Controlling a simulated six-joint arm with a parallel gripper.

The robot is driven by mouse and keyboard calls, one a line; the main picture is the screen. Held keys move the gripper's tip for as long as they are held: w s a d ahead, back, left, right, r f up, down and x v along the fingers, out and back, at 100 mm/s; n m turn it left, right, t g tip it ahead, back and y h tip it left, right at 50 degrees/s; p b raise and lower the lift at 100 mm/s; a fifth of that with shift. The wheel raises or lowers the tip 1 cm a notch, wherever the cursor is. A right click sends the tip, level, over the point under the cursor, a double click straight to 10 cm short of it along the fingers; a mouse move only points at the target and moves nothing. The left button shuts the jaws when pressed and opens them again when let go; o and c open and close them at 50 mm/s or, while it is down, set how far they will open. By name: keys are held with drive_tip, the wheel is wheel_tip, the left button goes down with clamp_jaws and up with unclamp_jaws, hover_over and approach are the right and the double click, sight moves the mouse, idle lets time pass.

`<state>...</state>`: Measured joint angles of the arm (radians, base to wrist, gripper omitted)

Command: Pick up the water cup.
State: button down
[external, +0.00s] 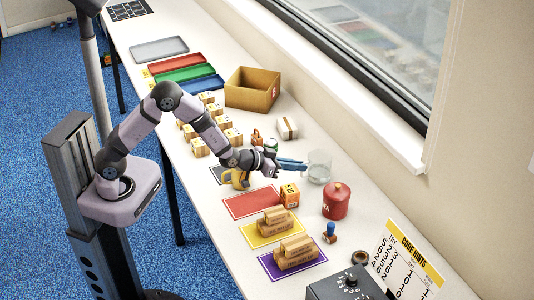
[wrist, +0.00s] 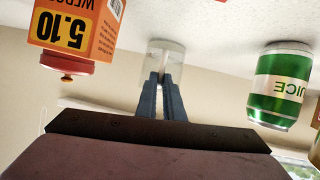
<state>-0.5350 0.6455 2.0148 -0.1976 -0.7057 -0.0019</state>
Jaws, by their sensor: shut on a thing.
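The water cup (external: 320,168) is a clear glass tumbler on the white table, near the window side in the external view. It appears upright there. My gripper (external: 306,164) reaches it from the left with its blue fingers closed on its near side. In the wrist view the cup (wrist: 165,50) shows at the top centre, at the fingertips of my gripper (wrist: 165,80). The picture there is upside down. I cannot tell whether the cup is clear of the table.
An orange box (external: 290,195) and a red canister (external: 336,201) stand close by. A green juice can (wrist: 282,85) is at the right in the wrist view. Wooden blocks on coloured mats, a carton (external: 252,90) and a window ledge (external: 385,140) surround the area.

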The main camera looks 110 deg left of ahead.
drive_tip(key=shift+r, duration=0.2)
wheel_tip(320, 180, up, 9)
drive_tip(key=b, duration=0.1)
drive_tip(key=shift+r, duration=0.2)
idle(0.8)
drive_tip(key=shift+r, duration=0.1)
